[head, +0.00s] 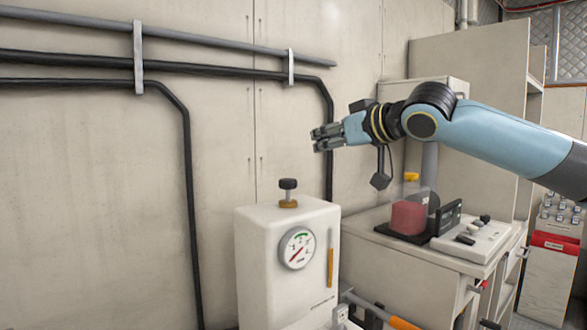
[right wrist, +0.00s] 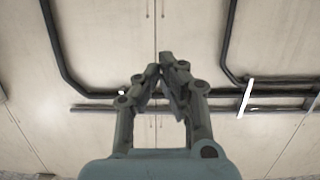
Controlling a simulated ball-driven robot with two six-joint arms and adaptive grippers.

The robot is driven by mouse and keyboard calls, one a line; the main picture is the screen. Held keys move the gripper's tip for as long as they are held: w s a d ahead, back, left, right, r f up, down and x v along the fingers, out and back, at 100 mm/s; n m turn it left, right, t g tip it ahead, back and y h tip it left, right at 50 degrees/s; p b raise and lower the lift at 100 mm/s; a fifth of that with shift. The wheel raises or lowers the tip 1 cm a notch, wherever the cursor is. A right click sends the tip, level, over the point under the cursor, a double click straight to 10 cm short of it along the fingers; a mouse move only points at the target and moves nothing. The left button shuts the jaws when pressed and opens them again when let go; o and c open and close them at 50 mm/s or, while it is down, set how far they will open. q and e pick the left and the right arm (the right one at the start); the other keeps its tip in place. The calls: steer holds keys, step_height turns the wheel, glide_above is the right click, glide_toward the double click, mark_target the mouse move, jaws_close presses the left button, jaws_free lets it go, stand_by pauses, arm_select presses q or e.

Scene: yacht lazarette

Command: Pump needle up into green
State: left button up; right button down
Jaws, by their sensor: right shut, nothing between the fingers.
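A white pump box (head: 287,275) stands in the lower middle of the head view. Its round gauge (head: 297,248) has a red needle and a green zone at the top; the needle appears to point to the lower left, outside the green. A black knob on a brass collar (head: 288,190) sits on top of the box. My right gripper (head: 322,138) is shut and empty, above and to the right of the knob, apart from it. It also shows shut in the right wrist view (right wrist: 164,75), with wall behind it. My left gripper is not in view.
A cabinet (head: 440,246) at the right holds a clear container with red contents (head: 408,214) and a small device with knobs (head: 472,239). Black pipes (head: 187,160) run along the wall. An orange handle (head: 402,323) shows low beside the box.

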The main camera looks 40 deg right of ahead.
steer(key=shift+w, duration=0.1)
steer(key=p, duration=0.2)
glide_above(293, 181)
steer(key=f, duration=0.2)
step_height(293, 181, down, 3)
steer(key=shift+f+p, duration=0.2)
steer(key=shift+p, duration=0.3)
steer(key=shift+d+f, duration=0.1)
steer(key=shift+f, duration=0.45)
